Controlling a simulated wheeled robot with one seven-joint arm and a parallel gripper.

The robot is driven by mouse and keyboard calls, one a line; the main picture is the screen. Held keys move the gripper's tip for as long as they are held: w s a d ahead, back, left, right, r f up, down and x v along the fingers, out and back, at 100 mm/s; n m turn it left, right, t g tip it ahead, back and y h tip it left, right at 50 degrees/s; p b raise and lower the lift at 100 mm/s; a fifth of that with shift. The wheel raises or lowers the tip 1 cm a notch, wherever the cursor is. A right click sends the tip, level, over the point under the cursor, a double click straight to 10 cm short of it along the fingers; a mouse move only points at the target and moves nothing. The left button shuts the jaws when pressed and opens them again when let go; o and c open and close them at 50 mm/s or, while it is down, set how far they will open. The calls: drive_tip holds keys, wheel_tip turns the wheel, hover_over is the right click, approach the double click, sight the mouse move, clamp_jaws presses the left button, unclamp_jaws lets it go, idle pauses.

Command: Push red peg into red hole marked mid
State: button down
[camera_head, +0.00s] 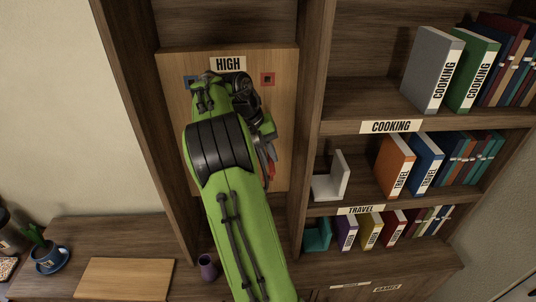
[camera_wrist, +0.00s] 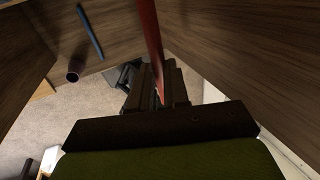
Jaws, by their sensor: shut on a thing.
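My gripper (camera_wrist: 158,88) is shut on the red peg (camera_wrist: 150,32), which extends from the jaws toward the top of the wrist view. In the head view my gripper (camera_head: 267,152) is at the right side of the upright wooden board (camera_head: 283,130), and a little of the red peg (camera_head: 271,171) shows beside it. The board has a HIGH label (camera_head: 228,64) at its top, with a red-framed hole (camera_head: 267,79) to the right and a blue-framed hole (camera_head: 189,81) to the left. My arm covers the board's middle; no mid label or mid hole is visible.
A purple cup (camera_head: 208,267) stands on the desk below the board; it also shows in the wrist view (camera_wrist: 73,76), near a blue rod (camera_wrist: 90,32). Wooden uprights (camera_head: 313,120) flank the board. Bookshelves stand right; a blue potted plant (camera_head: 48,257) stands left.

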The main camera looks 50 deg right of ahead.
drive_tip(key=shift+w+d+p, duration=0.5)
drive_tip(key=shift+d+p, duration=0.05)
drive_tip(key=shift+d, duration=0.05)
drive_tip(key=c, duration=1)
unclamp_jaws()
drive_tip(key=shift+c, duration=0.2)
drive_tip(key=p+v, duration=0.6)
drive_tip(key=v, duration=0.9)
drive_tip(key=shift+r+p, duration=0.3)
drive_tip(key=shift+r, duration=0.05)
drive_tip(key=shift+w+a, duration=0.1)
